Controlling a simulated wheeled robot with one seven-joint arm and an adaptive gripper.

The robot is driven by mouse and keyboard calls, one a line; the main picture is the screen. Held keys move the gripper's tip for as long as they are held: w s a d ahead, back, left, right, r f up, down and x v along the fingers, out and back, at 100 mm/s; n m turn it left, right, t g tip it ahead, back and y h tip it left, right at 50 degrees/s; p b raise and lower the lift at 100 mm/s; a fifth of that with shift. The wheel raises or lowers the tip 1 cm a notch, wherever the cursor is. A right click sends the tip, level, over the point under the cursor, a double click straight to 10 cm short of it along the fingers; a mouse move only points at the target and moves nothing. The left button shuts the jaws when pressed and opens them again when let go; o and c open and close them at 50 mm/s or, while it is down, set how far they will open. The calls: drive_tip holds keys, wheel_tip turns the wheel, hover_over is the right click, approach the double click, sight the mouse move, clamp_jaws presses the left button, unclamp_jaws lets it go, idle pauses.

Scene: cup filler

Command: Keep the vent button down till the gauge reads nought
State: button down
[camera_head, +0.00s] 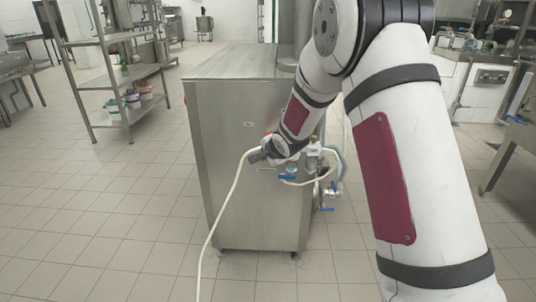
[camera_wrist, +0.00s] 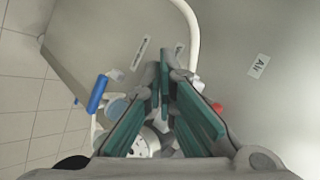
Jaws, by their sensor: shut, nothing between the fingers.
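My gripper (camera_wrist: 168,78) points at the front of a steel cabinet (camera_head: 235,185). Its green-padded fingers come together at the tips and hold nothing. In the head view my gripper (camera_head: 262,155) is small, beside the cabinet's pipes and valves. A small red knob or button (camera_wrist: 217,107) shows just right of the fingers in the wrist view. I cannot tell whether it is the vent button, or whether the fingertips touch anything. A round white-faced gauge (camera_wrist: 147,142) shows partly between the fingers, low in the wrist view. Its reading is too small to make out.
A blue-handled valve (camera_wrist: 97,93) is left of the fingers, and a pale hose (camera_wrist: 190,25) curves above them. An "Air" label (camera_wrist: 259,66) is at the right. A shelf rack (camera_head: 120,75) stands behind left. Tiled floor (camera_head: 110,220) left of the cabinet is clear.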

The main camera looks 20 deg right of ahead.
drive_tip(key=shift+s+a, duration=0.15)
drive_tip(key=shift+s, duration=0.35)
drive_tip(key=shift+f, duration=0.1)
drive_tip(key=s, duration=0.1)
drive_tip(key=s+a+b, duration=0.1)
drive_tip(key=s, duration=0.1)
drive_tip(key=s+b, duration=0.1)
drive_tip(key=shift+s+a, duration=0.25)
drive_tip(key=shift+s, duration=0.15)
